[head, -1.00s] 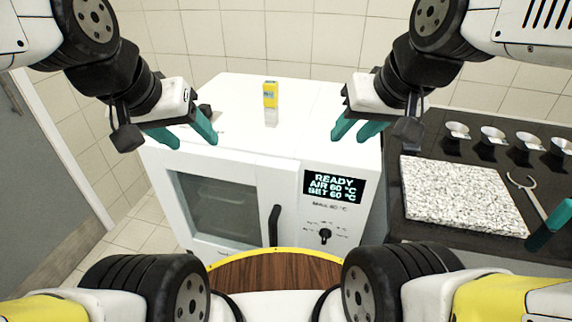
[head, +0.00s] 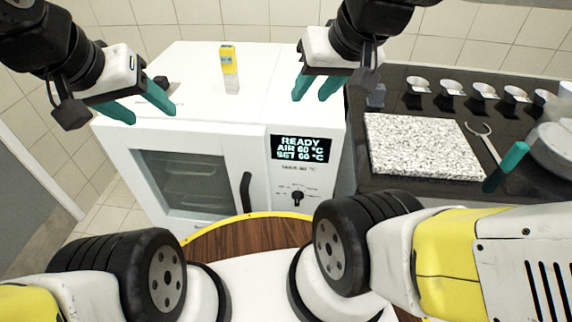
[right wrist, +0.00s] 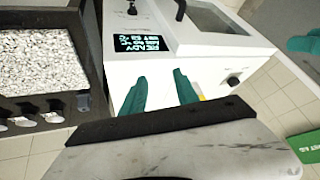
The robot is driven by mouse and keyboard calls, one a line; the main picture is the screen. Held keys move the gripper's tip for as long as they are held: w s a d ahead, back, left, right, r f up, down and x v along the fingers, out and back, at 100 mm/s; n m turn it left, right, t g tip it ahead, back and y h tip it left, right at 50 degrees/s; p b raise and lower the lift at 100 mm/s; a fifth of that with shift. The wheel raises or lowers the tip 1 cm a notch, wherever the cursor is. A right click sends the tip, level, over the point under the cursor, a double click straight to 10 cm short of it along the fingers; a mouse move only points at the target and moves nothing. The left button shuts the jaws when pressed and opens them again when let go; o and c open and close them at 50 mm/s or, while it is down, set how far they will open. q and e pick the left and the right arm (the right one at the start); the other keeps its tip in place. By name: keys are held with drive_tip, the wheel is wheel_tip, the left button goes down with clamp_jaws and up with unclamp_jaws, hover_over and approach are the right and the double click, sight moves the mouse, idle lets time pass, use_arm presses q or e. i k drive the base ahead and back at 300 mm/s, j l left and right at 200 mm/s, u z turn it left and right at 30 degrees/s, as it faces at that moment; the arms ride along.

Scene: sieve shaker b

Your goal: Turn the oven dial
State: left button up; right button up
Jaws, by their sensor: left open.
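The white oven (head: 215,118) stands in the middle of the head view with its door shut. Its black dial (head: 297,197) is at the lower right of the front, under the display (head: 300,149), which reads READY, AIR 60 °C, SET 60 °C. The dial also shows at the top of the right wrist view (right wrist: 132,9). My left gripper (head: 142,108) is open and empty over the oven's left side. My right gripper (head: 316,88) is open and empty over the oven's right rear top, well apart from the dial. It also shows in the right wrist view (right wrist: 160,92).
A yellow and white bottle (head: 229,70) stands on the oven top. To the right, a black bench (head: 400,92) holds a speckled slab (head: 422,146), several small metal cups and a tong-like tool (head: 485,142). A black door handle (head: 247,192) sticks out left of the dial.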

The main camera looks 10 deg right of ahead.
sight(298, 195)
drive_tip(key=k+j+z, duration=0.1)
drive_tip(key=k+z, duration=0.2)
drive_tip(key=k, duration=0.2)
drive_tip(key=k+z, duration=0.3)
drive_tip(key=k, duration=0.15)
